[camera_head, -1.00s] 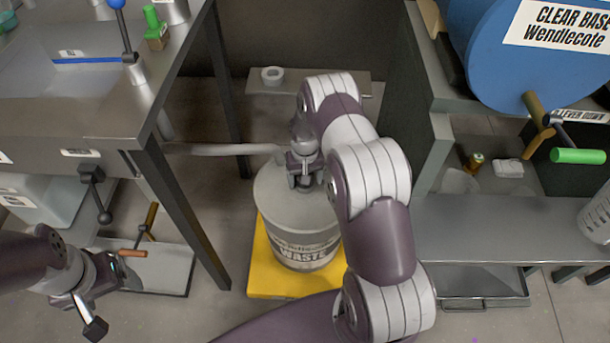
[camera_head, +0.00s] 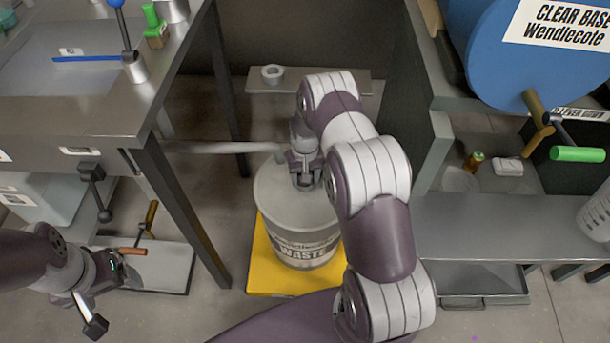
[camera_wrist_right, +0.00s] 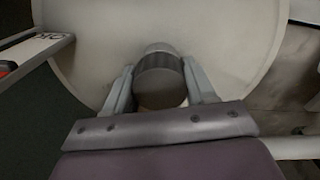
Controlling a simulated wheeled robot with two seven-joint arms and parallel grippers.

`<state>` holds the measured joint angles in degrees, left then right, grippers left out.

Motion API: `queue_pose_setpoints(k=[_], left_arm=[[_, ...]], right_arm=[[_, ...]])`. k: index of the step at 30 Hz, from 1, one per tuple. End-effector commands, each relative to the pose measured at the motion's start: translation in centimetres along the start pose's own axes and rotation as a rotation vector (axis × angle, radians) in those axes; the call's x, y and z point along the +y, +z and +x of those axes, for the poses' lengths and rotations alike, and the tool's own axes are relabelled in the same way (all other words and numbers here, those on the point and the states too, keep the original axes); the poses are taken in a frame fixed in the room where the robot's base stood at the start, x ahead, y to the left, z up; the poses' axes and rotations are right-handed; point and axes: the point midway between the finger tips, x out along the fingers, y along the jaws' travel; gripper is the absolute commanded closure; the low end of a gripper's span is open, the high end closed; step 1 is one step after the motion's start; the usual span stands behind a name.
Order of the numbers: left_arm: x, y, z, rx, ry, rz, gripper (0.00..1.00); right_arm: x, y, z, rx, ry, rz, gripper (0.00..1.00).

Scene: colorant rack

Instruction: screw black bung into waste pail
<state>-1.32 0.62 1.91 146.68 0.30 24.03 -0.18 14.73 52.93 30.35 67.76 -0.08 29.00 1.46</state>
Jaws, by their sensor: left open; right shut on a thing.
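The waste pail (camera_head: 300,252) stands upright on a yellow base, with its grey lid (camera_head: 272,200) facing up. My right gripper (camera_head: 305,181) points down at the lid from above. In the right wrist view its two fingers (camera_wrist_right: 158,92) are shut on the dark round bung (camera_wrist_right: 158,82), one finger on each side. The pale lid also shows behind it in the right wrist view (camera_wrist_right: 85,45). The bung's lower end and its seat are hidden, so I cannot tell how deep it sits. My left gripper (camera_head: 104,296) is open and empty at the lower left, away from the pail.
A grey pipe (camera_head: 215,148) runs from the left bench (camera_head: 110,115) to above the pail. A low shelf with a pale ring (camera_head: 272,74) is behind. The right bench (camera_head: 500,225) and a blue drum (camera_head: 500,50) stand to the right.

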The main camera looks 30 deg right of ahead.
Motion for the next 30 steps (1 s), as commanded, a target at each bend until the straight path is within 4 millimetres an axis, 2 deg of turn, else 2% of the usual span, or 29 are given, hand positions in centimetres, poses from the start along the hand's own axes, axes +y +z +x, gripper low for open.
queue_pose_setpoints(k=[2, 9, 12, 15, 21, 22, 23, 30], left_arm=[[0.00, -0.04, -0.30, 0.000, 0.000, 0.000, 0.17], [0.00, -0.10, -0.80, 0.000, 0.000, 0.000, 0.17], [0.00, -0.10, -0.88, 0.000, 0.000, 0.000, 0.17], [0.00, -0.10, -0.88, 0.000, 0.000, 0.000, 0.17], [0.00, -0.10, -0.86, 0.000, 0.000, 0.000, 0.17], [0.00, -0.10, -0.86, 0.000, 0.000, 0.000, 0.17], [0.00, -0.10, -0.86, 0.000, 0.000, 0.000, 0.17], [0.00, -0.10, -0.86, 0.000, 0.000, 0.000, 0.17]], right_arm=[[-0.03, -0.10, -0.17, 0.003, -0.001, 0.152, 0.77], [-0.07, -0.12, -0.08, 0.003, -0.002, 0.845, 0.77], [-0.08, -0.14, -0.04, 0.003, -0.003, 1.053, 0.76], [-0.09, -0.15, 0.00, 0.003, -0.004, 1.146, 0.77], [-0.10, -0.17, 0.01, 0.004, -0.004, 1.155, 0.77], [-0.10, -0.17, 0.01, 0.004, -0.004, 1.154, 0.35], [-0.10, -0.16, 0.01, 0.004, -0.004, 1.154, 0.25], [-0.07, -0.07, 0.06, 0.001, -0.002, 1.152, 0.24]])
